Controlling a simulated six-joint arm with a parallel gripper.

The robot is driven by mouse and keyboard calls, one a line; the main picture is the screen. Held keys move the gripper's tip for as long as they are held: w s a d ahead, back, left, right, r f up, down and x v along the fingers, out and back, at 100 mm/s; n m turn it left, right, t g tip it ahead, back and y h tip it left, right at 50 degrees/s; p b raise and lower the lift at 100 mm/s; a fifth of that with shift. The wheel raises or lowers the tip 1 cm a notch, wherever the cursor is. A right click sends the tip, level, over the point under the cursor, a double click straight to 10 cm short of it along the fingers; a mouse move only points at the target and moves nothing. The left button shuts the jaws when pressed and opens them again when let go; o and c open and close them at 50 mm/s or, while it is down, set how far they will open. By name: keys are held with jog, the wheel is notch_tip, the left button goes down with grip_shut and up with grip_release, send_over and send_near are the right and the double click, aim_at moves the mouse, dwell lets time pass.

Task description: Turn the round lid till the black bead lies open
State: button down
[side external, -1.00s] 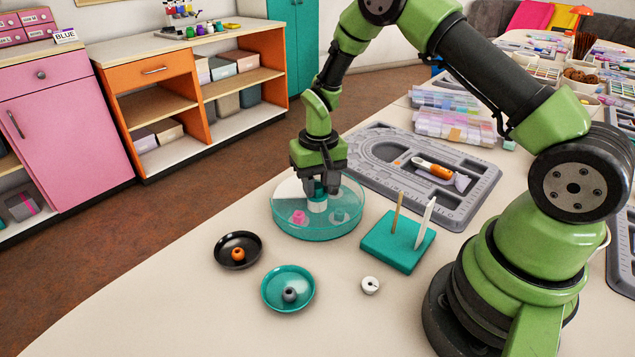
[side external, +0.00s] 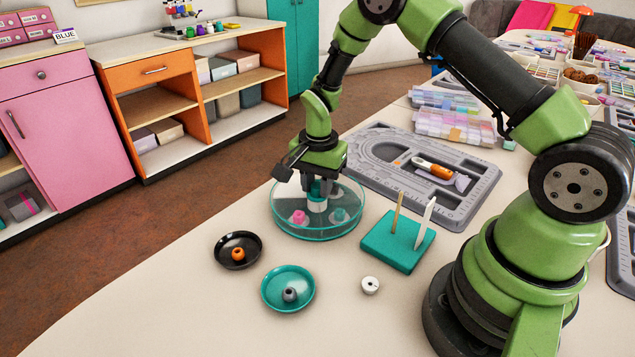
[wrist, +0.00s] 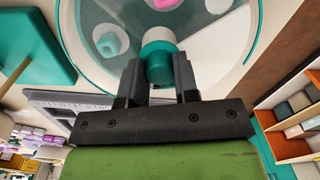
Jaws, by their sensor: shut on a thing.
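The round case (side external: 316,233) is clear with a teal rim and stands on the table. Its round lid (wrist: 92,18) has a teal-and-white knob (wrist: 158,62) at the centre. My gripper (side external: 317,191) is above the case, shut on this knob; the wrist view shows a finger on each side of it (wrist: 154,80). A pink bead (side external: 298,217) and a pale teal bead (side external: 340,215) show in the case. I cannot make out the black bead; part of the case is hidden behind my gripper and the knob.
A black dish (side external: 220,256) with an orange bead and a teal dish (side external: 270,300) with a grey bead stand in front. A teal block (side external: 385,249) with two upright pegs is close on the right. A white bead (side external: 370,285) lies loose. A grey bead board (side external: 465,205) lies behind.

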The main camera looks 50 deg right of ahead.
aim_at(317, 186)
jog(key=m, duration=0.4)
jog(key=shift+m, duration=2.1)
jog(key=shift+w, duration=0.1)
jog(key=c, duration=0.8)
grip_release()
jog(key=shift+c, duration=0.2)
jog(key=shift+r, duration=0.1)
notch_tip(317, 186, up, 10)
jog(key=shift+a, duration=0.1)
